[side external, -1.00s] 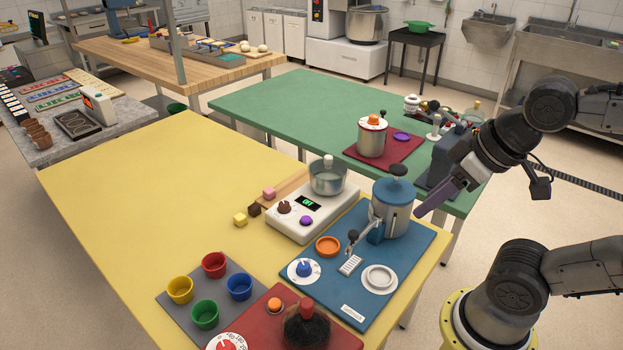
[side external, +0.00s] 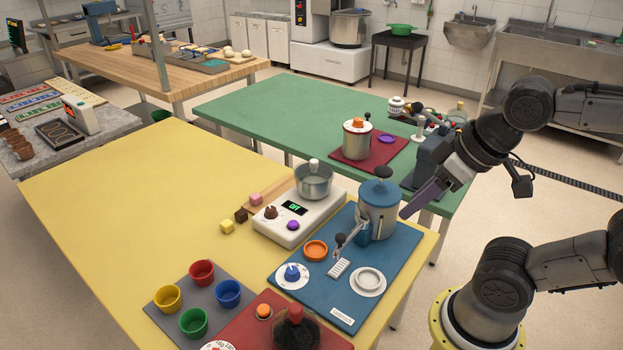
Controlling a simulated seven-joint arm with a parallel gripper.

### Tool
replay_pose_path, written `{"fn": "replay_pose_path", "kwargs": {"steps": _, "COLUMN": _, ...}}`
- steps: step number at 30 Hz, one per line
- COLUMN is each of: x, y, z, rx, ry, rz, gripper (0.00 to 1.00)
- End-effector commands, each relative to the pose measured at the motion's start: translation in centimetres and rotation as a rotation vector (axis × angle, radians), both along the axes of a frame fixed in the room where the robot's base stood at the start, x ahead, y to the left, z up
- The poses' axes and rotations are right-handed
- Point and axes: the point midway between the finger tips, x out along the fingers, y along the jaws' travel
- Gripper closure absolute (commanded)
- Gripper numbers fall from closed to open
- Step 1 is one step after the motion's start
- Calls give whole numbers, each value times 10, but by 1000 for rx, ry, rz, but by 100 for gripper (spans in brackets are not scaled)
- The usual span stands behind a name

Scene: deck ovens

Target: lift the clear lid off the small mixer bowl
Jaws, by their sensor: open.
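A small metal bowl (side external: 315,184) sits on a white base (side external: 287,232) with a green display on the yellow table. A pale knob (side external: 314,164) stands on top of it, on what looks like a clear lid; the lid's edge is hard to make out. My gripper (side external: 408,210) has purple fingers, seen almost edge-on, and hangs to the right of the bowl, beyond the blue-lidded canister (side external: 378,212). It is open, holds nothing visible and is well apart from the bowl.
The canister stands on a blue mat (side external: 377,285) between my gripper and the bowl. Colored cups (side external: 202,273) and a dark bowl with a red knob (side external: 294,330) lie nearer the front. A pot (side external: 357,141) stands on the green table. The yellow table's left is clear.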

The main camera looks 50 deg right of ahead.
Motion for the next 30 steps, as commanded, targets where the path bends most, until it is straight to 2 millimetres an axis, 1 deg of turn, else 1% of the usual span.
{"fn": "replay_pose_path", "kwargs": {"steps": 4, "x": 0, "y": 0, "z": 0, "rx": 0, "ry": 0, "rz": 0, "gripper": 50}}
{"fn": "replay_pose_path", "kwargs": {"steps": 5, "x": 0, "y": 0, "z": 0, "rx": 0, "ry": 0, "rz": 0, "gripper": 48}}
{"fn": "replay_pose_path", "kwargs": {"steps": 7, "x": 0, "y": 0, "z": 0, "rx": 0, "ry": 0, "rz": 0, "gripper": 36}}
{"fn": "replay_pose_path", "kwargs": {"steps": 17, "x": 0, "y": 0, "z": 0, "rx": -8, "ry": 0, "rz": 15, "gripper": 36}}
{"fn": "replay_pose_path", "kwargs": {"steps": 20, "x": -2, "y": 0, "z": -1, "rx": -46, "ry": 11, "rz": 89, "gripper": 36}}
{"fn": "replay_pose_path", "kwargs": {"steps": 21, "x": -4, "y": 0, "z": -2, "rx": -73, "ry": 22, "rz": 140, "gripper": 36}}
{"fn": "replay_pose_path", "kwargs": {"steps": 23, "x": -3, "y": 0, "z": 6, "rx": -124, "ry": 20, "rz": 239, "gripper": 36}}
{"fn": "replay_pose_path", "kwargs": {"steps": 26, "x": 6, "y": 0, "z": 32, "rx": -228, "ry": 7, "rz": 435, "gripper": 36}}
{"fn": "replay_pose_path", "kwargs": {"steps": 29, "x": 24, "y": -1, "z": 61, "rx": -331, "ry": 20, "rz": 631, "gripper": 36}}
{"fn": "replay_pose_path", "kwargs": {"steps": 30, "x": 33, "y": -2, "z": 72, "rx": -370, "ry": 28, "rz": 710, "gripper": 36}}
